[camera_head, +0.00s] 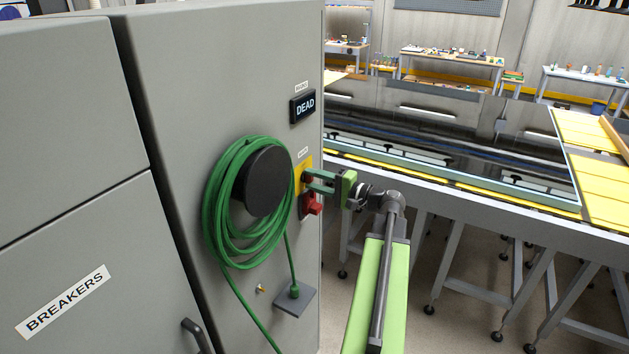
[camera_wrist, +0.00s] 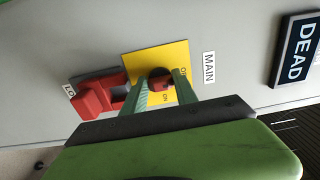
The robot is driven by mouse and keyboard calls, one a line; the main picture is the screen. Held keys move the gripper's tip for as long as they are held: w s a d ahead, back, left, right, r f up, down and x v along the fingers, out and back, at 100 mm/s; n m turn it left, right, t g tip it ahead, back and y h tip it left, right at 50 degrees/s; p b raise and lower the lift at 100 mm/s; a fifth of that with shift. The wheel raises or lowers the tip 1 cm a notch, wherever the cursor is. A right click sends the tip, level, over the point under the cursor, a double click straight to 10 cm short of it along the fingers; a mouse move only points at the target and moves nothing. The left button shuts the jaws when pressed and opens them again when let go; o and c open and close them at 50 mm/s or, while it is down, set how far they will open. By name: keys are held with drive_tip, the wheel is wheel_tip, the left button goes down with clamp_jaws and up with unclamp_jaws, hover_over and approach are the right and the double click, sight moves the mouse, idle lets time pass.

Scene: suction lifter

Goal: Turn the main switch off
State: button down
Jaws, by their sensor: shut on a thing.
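The main switch's yellow plate (camera_head: 303,164) is on the side of the grey cabinet, below a small label. In the wrist view the yellow plate (camera_wrist: 142,62) carries OFF and ON lettering next to the MAIN label (camera_wrist: 209,67). My gripper (camera_head: 312,181) has its green fingers around the switch knob. The wrist view shows the dark red knob (camera_wrist: 161,83) between the fingertips of my gripper (camera_wrist: 161,88), shut on it. The fingers partly hide the knob, so its exact angle is hard to tell.
A red block (camera_head: 312,204) sits just below the switch. A DEAD display (camera_head: 303,106) is above it. A green cable coil (camera_head: 227,205) hangs on a black round holder (camera_head: 263,182) to the left. A long table (camera_head: 480,183) stands behind right.

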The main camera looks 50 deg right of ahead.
idle(0.3)
drive_tip(key=c, duration=1)
unclamp_jaws()
drive_tip(key=shift+o, duration=0.2)
drive_tip(key=shift+s, duration=0.1)
drive_tip(key=v, duration=1.7)
drive_tip(key=shift+s, duration=0.15)
drive_tip(key=shift+f, duration=0.1)
